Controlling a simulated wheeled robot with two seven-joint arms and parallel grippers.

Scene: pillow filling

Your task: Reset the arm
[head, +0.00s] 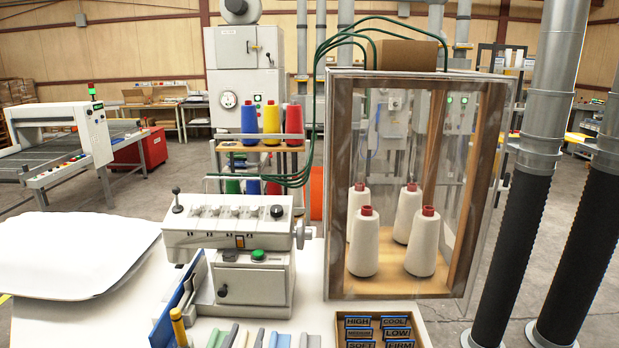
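No arm or gripper of mine can be made out in the head view. A white pillow-like piece (70,255) lies flat at the left of the white table. A grey-white control machine (240,250) stands in the middle, with a black-knobbed lever, a row of knobs, a green button and a crank on its right side. A clear-fronted cabinet (335,180) stands right of it, holding several white thread cones (365,245) with red tops.
A box of label tiles (378,330) sits at the front. A blue panel (180,295), a yellow-topped handle (178,325) and several coloured strips (240,338) lie by the machine. Thick black hoses (520,230) rise at the right. Behind stands a thread rack (260,146).

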